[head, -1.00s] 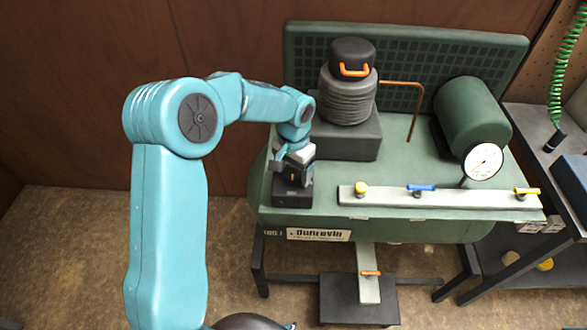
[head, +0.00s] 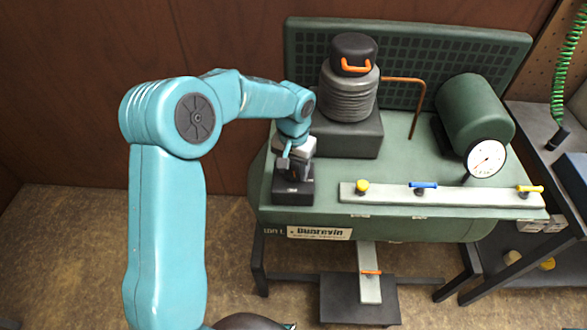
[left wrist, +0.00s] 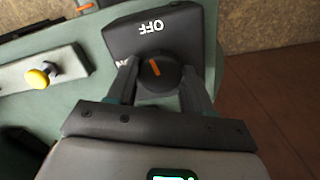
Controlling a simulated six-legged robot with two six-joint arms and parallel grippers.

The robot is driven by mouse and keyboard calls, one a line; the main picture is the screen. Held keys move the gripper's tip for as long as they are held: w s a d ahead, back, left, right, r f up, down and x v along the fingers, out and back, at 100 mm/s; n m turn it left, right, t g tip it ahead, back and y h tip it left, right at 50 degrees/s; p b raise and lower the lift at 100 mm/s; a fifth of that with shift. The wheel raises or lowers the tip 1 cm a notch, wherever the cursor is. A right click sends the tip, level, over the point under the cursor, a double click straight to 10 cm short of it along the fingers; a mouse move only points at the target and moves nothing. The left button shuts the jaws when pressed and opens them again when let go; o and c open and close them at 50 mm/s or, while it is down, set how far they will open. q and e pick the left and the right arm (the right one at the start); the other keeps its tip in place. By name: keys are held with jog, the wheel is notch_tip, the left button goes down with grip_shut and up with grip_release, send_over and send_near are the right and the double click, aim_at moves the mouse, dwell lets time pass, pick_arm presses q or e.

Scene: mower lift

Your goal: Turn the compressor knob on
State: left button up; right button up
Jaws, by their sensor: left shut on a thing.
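The compressor (head: 400,230) is a green tank unit with a dark switch box (head: 293,191) at its left end. In the left wrist view the box (left wrist: 190,28) reads OFF upside down at the top; a second label at the left is mostly hidden by a finger. The round black knob (left wrist: 168,80) has an orange pointer, aimed up and slightly left, toward the OFF side. My left gripper (head: 293,175) is over the box, its fingers shut on either side of the knob. The knob is hidden in the head view. My right gripper is not in view.
A pale strip (head: 450,196) with yellow and blue valve handles lies right of the box. A ribbed pump (head: 349,100) stands behind it. A round gauge (head: 485,158) and a green motor (head: 473,115) are at the right. The floor at left is clear.

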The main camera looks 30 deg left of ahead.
pick_arm(q)
jog(key=n+b, duration=0.1)
jog(key=n, duration=0.2)
jog(key=shift+w+n+b, duration=0.1)
jog(key=shift+n+b, duration=0.2)
jog(key=shift+b, duration=0.1)
jog(key=n+b, duration=0.1)
jog(key=n, duration=0.3)
jog(key=shift+a+n+b, duration=0.1)
jog(key=shift+n+b, duration=0.2)
jog(key=shift+b, duration=0.1)
jog(key=n+b, duration=0.1)
jog(key=n, duration=0.3)
jog(key=shift+r, duration=0.1)
jog(key=shift+n+b, duration=0.45)
jog(key=shift+n, duration=1.25)
jog(key=shift+a+r, duration=0.1)
jog(key=o, duration=0.9)
jog(key=shift+o, duration=0.6)
